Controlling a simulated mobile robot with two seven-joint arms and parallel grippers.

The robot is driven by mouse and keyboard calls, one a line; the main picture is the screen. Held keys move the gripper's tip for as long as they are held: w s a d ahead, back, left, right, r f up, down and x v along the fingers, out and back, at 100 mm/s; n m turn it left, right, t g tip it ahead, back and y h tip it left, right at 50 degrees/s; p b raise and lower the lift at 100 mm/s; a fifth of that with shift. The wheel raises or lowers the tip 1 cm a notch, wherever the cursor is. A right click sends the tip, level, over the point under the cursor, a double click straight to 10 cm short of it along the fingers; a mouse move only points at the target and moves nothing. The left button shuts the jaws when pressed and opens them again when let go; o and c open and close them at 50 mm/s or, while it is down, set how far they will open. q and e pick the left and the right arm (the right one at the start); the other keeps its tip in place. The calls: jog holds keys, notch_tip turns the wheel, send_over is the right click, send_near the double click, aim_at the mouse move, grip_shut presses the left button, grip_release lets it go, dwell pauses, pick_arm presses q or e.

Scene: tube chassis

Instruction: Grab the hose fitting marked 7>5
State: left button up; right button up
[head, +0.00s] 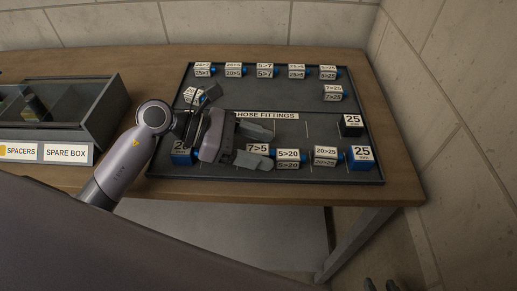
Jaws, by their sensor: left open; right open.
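The hose fitting marked 7>5 (258,148) lies in the front row of the dark tray (205,116), under the HOSE FITTINGS label. My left gripper (261,146) is open, reaching in from the left. In the picture one finger lies above the 7>5 label and the other just below it, covering the fitting's lower part. I cannot tell whether the fingers touch it or how high they are. My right gripper (381,285) shows only as dark tips at the bottom right edge.
A similar fitting marked 5>7 (265,69) stands in the back row among several others. A 5>20 fitting (288,156) and a 20>25 fitting (325,153) stand right of 7>5. A blue 25 block (360,157) is in the front right corner. The spare box (98,112) is left.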

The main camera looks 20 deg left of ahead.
pick_arm(q)
jog(key=c, duration=1.1)
jog(key=shift+o, duration=0.2)
jog(key=shift+r, duration=0.1)
